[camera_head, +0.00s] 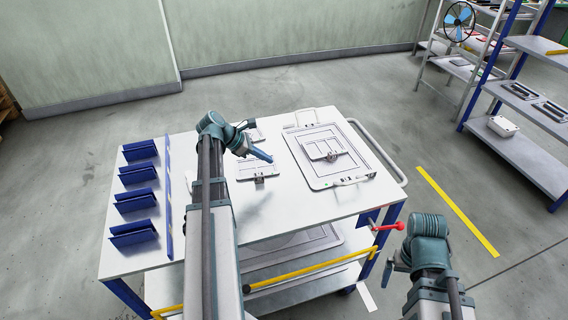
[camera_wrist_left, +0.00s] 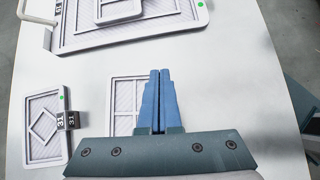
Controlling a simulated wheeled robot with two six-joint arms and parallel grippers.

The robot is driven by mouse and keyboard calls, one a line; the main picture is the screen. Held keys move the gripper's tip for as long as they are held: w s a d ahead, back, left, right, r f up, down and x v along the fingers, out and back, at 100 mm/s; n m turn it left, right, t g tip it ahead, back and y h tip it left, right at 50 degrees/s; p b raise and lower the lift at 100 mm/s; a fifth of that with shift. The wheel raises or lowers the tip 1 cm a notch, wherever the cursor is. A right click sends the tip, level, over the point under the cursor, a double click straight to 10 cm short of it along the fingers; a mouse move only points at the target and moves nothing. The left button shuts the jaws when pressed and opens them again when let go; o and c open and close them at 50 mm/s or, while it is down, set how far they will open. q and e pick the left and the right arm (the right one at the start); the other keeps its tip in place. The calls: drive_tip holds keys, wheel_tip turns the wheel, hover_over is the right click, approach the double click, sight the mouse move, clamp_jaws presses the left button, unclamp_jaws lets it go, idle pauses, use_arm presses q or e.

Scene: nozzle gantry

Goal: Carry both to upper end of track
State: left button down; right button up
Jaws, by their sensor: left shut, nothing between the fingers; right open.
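A large grey framed panel (camera_head: 316,181) lies on the right of the white table, with a smaller framed plate (camera_head: 325,149) on it. White bars lie at its far edge (camera_head: 306,115) and near edge (camera_head: 350,181). I cannot tell which part is the track. The large panel also shows at the top of the left wrist view (camera_wrist_left: 188,33). My left gripper (camera_head: 268,158) is shut and empty, above the table left of that panel. In the wrist view its blue fingers (camera_wrist_left: 158,75) are together over a small grid panel (camera_wrist_left: 119,93). My right gripper (camera_head: 389,268) is open, off the table's near right side.
A diamond-marked panel (camera_wrist_left: 43,127) with a black 31 block (camera_wrist_left: 68,121) lies beside the grid panel. Blue holders (camera_head: 136,203) line the table's left side. A red-knobbed lever (camera_head: 388,227) juts out at the near right corner. Shelves (camera_head: 530,105) stand far right.

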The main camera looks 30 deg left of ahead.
sight(328, 158)
use_arm(q)
drive_tip(key=shift+s+a+r+n, duration=0.15)
drive_tip(key=shift+a+n, duration=0.25)
drive_tip(key=shift+a, duration=0.45)
drive_tip(key=b+x, duration=0.8)
drive_tip(key=x, duration=0.3)
drive_tip(key=shift+a, duration=0.1)
drive_tip(key=shift+w+d+r+p, duration=0.2)
drive_tip(key=shift+w+d+p, duration=0.05)
drive_tip(key=shift+w+d, duration=0.15)
drive_tip(key=shift+w+d+r+p, duration=0.2)
drive_tip(key=shift+w+d, duration=0.15)
drive_tip(key=shift+w, duration=0.1)
drive_tip(key=shift+w+d, duration=0.5)
drive_tip(key=w+d, duration=0.5)
drive_tip(key=w, duration=0.1)
drive_tip(key=w+d, duration=0.3)
drive_tip(key=w, duration=0.1)
drive_tip(key=shift+d, duration=0.3)
